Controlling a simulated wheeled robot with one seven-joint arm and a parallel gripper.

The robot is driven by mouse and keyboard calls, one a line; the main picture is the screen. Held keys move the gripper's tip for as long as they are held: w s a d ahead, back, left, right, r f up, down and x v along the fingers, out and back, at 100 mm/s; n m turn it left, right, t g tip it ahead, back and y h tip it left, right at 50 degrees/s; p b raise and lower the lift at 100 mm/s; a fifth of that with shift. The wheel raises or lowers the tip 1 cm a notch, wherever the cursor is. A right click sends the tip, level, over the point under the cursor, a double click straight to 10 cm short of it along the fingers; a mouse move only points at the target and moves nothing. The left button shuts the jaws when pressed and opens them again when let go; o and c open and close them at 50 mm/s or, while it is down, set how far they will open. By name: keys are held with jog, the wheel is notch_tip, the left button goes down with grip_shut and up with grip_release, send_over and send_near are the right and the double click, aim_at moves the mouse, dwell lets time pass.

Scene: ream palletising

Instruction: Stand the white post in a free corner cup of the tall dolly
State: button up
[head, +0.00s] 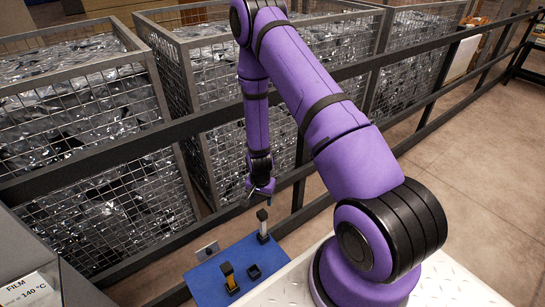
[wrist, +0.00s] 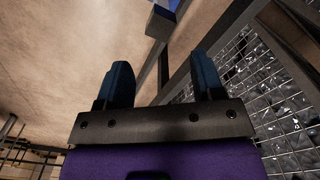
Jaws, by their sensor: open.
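The white post (head: 263,228) stands upright at the far right corner of a blue platform (head: 212,285), with a dark cap on top and a dark base at its foot. I cannot tell whether this platform is the tall dolly. An empty-looking black cup (head: 254,272) sits on the platform, nearer than the post. My gripper (head: 259,195) is open, pointing down just above the post's cap, apart from it. In the wrist view, the fingers of my gripper (wrist: 164,78) are spread with nothing between them. A dark grey block, seemingly the cap (wrist: 160,22), shows beyond them.
A yellow and black post (head: 229,278) stands on the blue platform, left of the cup. A grey plate (head: 207,250) is at its back left edge. A dark railing (head: 220,115) and mesh cages (head: 100,180) of shiny film are behind. Open floor lies at the right.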

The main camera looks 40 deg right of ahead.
jog(key=a+r+n+t, duration=0.1)
jog(key=a+r+n, duration=0.15)
jog(key=r, duration=1.55)
jog(key=a+r+n+t, duration=0.1)
jog(key=r+n+t, duration=0.15)
jog(key=r, duration=1.55)
jog(key=s+a+r+n, duration=0.25)
jog(key=s+r, duration=0.65)
jog(key=r, duration=0.5)
jog(key=s+r+n+t, duration=0.1)
jog(key=s+r, duration=0.2)
jog(key=s, duration=0.4)
jog(key=s+r+n, duration=0.2)
jog(key=s+r, duration=0.1)
jog(key=s, duration=0.4)
jog(key=shift+s+a+r+t, duration=0.2)
jog(key=shift+s+a+t, duration=0.05)
jog(key=shift+s+t, duration=0.1)
